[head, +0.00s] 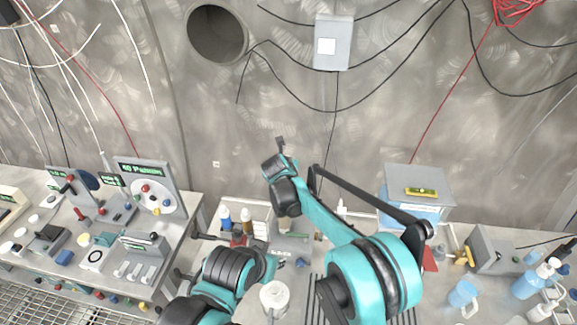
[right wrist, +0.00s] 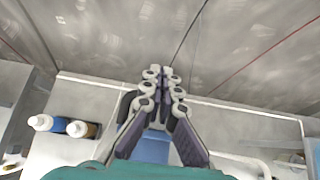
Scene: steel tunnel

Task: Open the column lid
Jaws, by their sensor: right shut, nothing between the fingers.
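No part in view can be surely told as the column lid. A white round-topped cylinder (head: 275,296) stands low in the middle of the head view, between my two arms. A box with a grey lid (head: 420,184) and a blue body stands at the right, its lid down. My right gripper (head: 281,146) is raised in front of the wall, above the bench and away from both. In the right wrist view its fingers (right wrist: 161,73) meet at the tips, with nothing between them. My left arm is low, left of the cylinder; its gripper (head: 268,262) is partly hidden.
A yellow level (head: 421,191) lies on the grey lid. A white tray (head: 258,208) with bottles stands behind my left arm. A panel station (head: 150,188) fills the left bench. Blue bottles (head: 537,280) stand at the right. Cables hang on the wall. The air around my right gripper is clear.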

